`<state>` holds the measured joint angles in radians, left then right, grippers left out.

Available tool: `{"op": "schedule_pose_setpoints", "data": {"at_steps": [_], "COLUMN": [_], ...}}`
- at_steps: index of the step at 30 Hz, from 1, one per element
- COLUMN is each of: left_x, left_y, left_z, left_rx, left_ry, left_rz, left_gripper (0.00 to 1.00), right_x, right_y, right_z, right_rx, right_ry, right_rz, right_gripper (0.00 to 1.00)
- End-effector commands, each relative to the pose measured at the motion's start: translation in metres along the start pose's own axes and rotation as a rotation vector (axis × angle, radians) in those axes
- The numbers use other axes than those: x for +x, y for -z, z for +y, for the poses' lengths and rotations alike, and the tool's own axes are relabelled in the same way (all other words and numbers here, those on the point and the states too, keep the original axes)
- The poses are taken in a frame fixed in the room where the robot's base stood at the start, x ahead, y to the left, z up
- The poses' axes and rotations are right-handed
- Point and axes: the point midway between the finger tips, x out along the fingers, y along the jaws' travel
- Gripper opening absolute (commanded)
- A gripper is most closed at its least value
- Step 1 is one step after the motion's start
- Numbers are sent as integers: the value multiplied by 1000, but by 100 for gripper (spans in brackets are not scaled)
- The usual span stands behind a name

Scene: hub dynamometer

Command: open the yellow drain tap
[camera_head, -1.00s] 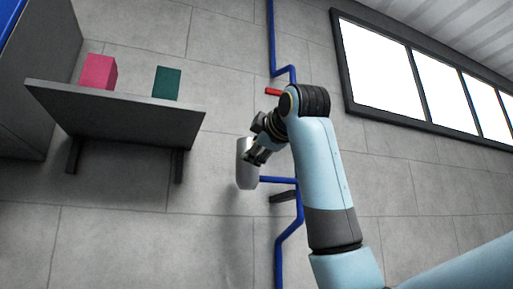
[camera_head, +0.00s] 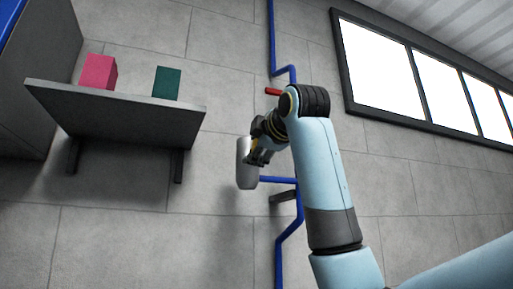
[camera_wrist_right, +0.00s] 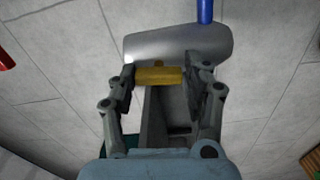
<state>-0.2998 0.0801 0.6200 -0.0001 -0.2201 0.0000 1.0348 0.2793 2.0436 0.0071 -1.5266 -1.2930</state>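The yellow drain tap (camera_wrist_right: 158,76) is a short bar below a grey metal cylinder in the right wrist view. A small part of it shows in the head view (camera_head: 254,155), beside the upright grey cylinder (camera_head: 245,166). My right gripper (camera_wrist_right: 159,77) has its two fingers apart, one at each end of the yellow bar. The bar spans the gap between them. Whether the fingers press on its ends or only stand around it, I cannot tell. In the head view my right wrist hides part of the gripper. My left gripper is not in view.
A blue pipe (camera_head: 287,243) runs down the wall and joins the cylinder. A red handle (camera_head: 273,91) sits on the wall above my wrist. A grey shelf (camera_head: 120,110) with a pink box (camera_head: 98,73) and a green box (camera_head: 166,84) stands at left.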

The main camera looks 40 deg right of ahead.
Motion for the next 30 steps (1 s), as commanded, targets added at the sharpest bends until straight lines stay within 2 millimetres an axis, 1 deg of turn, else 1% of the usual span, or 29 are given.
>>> {"op": "schedule_pose_setpoints", "data": {"at_steps": [1, 3, 4, 11, 14, 17, 24, 27, 30], "left_x": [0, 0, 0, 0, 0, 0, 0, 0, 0], "left_y": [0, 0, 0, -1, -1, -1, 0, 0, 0], "left_z": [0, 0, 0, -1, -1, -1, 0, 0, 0], "left_rx": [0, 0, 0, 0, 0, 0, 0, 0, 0], "left_ry": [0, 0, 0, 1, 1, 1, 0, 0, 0], "left_rz": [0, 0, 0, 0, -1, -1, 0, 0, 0], "left_gripper": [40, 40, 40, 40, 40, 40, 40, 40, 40], "right_x": [0, 0, 0, 0, -5, -18, -72, -92, -107], "right_y": [0, 0, 0, 0, 0, 0, 0, 0, 0], "right_z": [0, 0, 0, 1, 1, 1, 1, 1, 1], "right_rx": [0, 0, 0, 1, 1, 1, 1, 1, 1], "right_ry": [0, 0, -1, -2, -3, -5, -6, -5, -4], "right_rz": [0, 0, 0, 0, 0, 0, 1, 1, 1], "right_gripper": [58, 67, 69, 69, 69, 69, 69, 69, 69]}}
